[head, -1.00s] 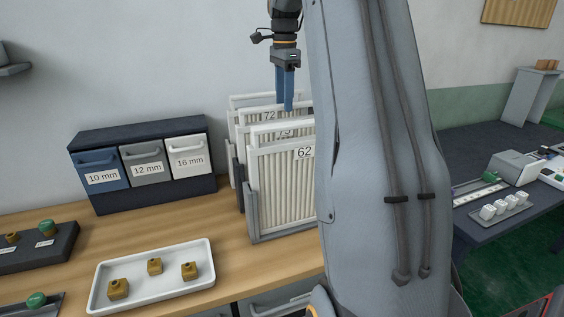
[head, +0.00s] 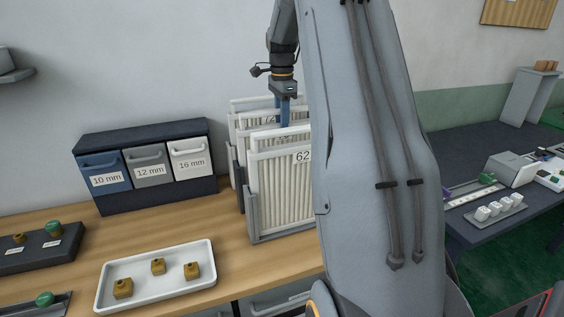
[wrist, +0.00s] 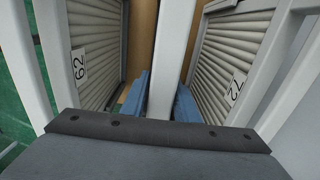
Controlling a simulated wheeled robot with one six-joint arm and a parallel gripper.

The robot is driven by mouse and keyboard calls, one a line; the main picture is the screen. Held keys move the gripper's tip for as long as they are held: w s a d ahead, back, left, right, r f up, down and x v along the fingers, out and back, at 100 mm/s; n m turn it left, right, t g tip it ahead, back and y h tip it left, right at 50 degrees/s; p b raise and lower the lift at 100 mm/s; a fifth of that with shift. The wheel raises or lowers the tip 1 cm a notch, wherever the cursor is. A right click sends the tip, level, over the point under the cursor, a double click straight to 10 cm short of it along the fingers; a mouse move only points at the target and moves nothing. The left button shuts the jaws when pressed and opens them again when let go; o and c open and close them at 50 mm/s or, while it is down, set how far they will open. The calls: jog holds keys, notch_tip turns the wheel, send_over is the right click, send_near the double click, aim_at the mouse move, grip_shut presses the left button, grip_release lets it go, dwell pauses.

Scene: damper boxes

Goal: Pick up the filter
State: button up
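Several white-framed pleated filters stand upright in a row on the wooden bench in the head view. The front filter (head: 285,190) is labelled 62, and a rear filter (head: 245,122) is labelled 72. My gripper (head: 285,121) points down at the filter between them (head: 262,136), whose label is hidden in both current views. In the wrist view, that middle filter's white top bar (wrist: 173,50) runs between my two blue fingers (wrist: 163,100), one on each side. The fingers are apart; I see no clear grip on the bar. The 62 and 72 filters flank it.
Grey holders enclose the filters' sides, with narrow gaps between neighbours. A drawer unit (head: 145,202) stands to the left. A white tray (head: 125,298) holds brass pieces in front. My arm hides the filters' right side.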

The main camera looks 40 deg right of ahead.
grip_shut()
jog(key=shift+r, duration=0.1)
dwell(1.0)
